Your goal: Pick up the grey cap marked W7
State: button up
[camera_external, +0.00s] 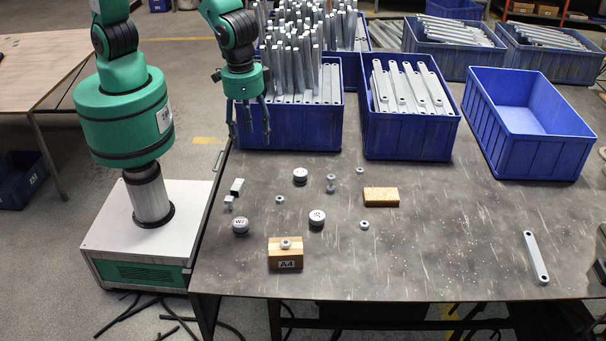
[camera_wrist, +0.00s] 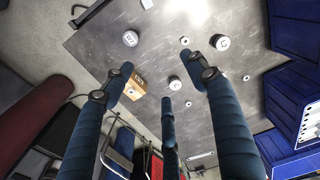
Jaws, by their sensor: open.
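A round grey cap with a dark lower rim and a label that looks like W7 (camera_external: 240,226) stands on the table's left part. My gripper (camera_external: 249,136) is open and empty, raised in front of the left bin and above the cap's level. Its blue fingers (camera_wrist: 162,78) spread apart in the wrist view, touching nothing.
A wooden block marked A4 (camera_external: 285,262) with a nut on top stands right of and in front of the cap. Blue bins (camera_external: 408,142) line the back. The right-front table is mostly clear except a bracket (camera_external: 536,257).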

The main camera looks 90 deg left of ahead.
send_over(240, 222)
jog(key=d, duration=0.1)
notch_tip(240, 222, down, 13)
jog(key=shift+w+d+g+y, duration=0.1)
jog(key=shift+d+g+y, duration=0.05)
jog(key=shift+g+y, duration=0.2)
jog(key=shift+a+f+b, duration=0.2)
jog(key=shift+f+b, duration=0.25)
jog(key=shift+f, duration=1.7)
jog(key=shift+a+f+b, duration=0.15)
jog(key=shift+f+b, duration=0.3)
jog(key=shift+f, duration=1.65)
jog(key=shift+a+f+b, duration=0.15)
jog(key=shift+f+b, duration=0.25)
jog(key=shift+f, duration=0.9)
jog(key=shift+a+f+b, duration=0.15)
jog(key=shift+f+b, duration=0.2)
jog(key=shift+f, duration=0.95)
jog(key=c, duration=1.3)
